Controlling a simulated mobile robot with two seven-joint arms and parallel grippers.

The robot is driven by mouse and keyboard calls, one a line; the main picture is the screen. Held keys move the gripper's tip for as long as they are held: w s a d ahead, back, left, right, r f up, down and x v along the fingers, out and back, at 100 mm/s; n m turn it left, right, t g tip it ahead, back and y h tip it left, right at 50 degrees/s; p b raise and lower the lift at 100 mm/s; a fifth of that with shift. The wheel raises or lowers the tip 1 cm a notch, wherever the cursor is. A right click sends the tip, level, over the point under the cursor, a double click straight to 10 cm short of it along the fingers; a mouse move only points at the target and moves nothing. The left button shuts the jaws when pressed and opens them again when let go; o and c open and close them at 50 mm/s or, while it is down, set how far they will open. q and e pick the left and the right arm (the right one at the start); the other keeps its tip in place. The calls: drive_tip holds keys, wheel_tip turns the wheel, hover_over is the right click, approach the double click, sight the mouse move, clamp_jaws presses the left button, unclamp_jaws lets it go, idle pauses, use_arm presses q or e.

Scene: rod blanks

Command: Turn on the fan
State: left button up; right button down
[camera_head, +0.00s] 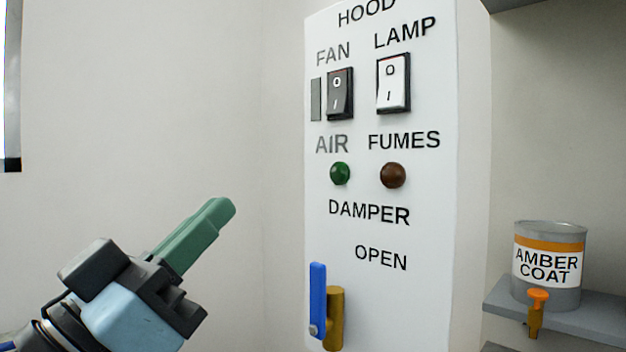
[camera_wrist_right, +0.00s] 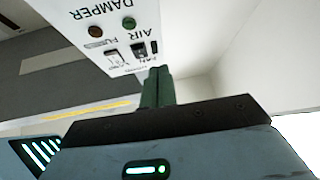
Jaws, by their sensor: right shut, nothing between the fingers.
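The fan switch (camera_head: 340,94) is a black rocker under the word FAN on the white hood panel (camera_head: 430,290), marked O above and I below. I cannot tell which half is pressed in. It also shows, upside down, in the wrist view (camera_wrist_right: 139,49). My right gripper (camera_head: 222,208) has green fingers, shut together with nothing between them. In the head view it is to the left of and below the switch, pointing up and right. In the wrist view its fingertips (camera_wrist_right: 156,74) appear just below the switch, and any gap is unclear. My left gripper is not in view.
A white lamp switch (camera_head: 393,83) sits right of the fan switch. Below are a green AIR light (camera_head: 340,173), a brown FUMES light (camera_head: 393,175) and a blue damper handle (camera_head: 317,300). A can (camera_head: 548,265) stands on a grey shelf at right.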

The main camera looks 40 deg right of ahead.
drive_tip(key=s+r+m+g, duration=0.1)
drive_tip(key=s+a+r+m+g+h, duration=0.1)
drive_tip(key=s+r+m+g, duration=0.1)
drive_tip(key=r, duration=0.1)
drive_tip(key=shift+s+a+g, duration=0.2)
drive_tip(key=shift+a+g, duration=0.15)
drive_tip(key=shift+g, duration=0.05)
drive_tip(key=p, duration=0.3)
approach(335, 98)
wheel_tip(335, 98, up, 4)
drive_tip(key=d, duration=0.4)
drive_tip(key=shift+w+f+p, duration=0.1)
drive_tip(key=shift+f+p, duration=0.1)
drive_tip(key=shift+p, duration=0.15)
drive_tip(key=shift+d+f, duration=0.1)
drive_tip(key=shift+d, duration=0.25)
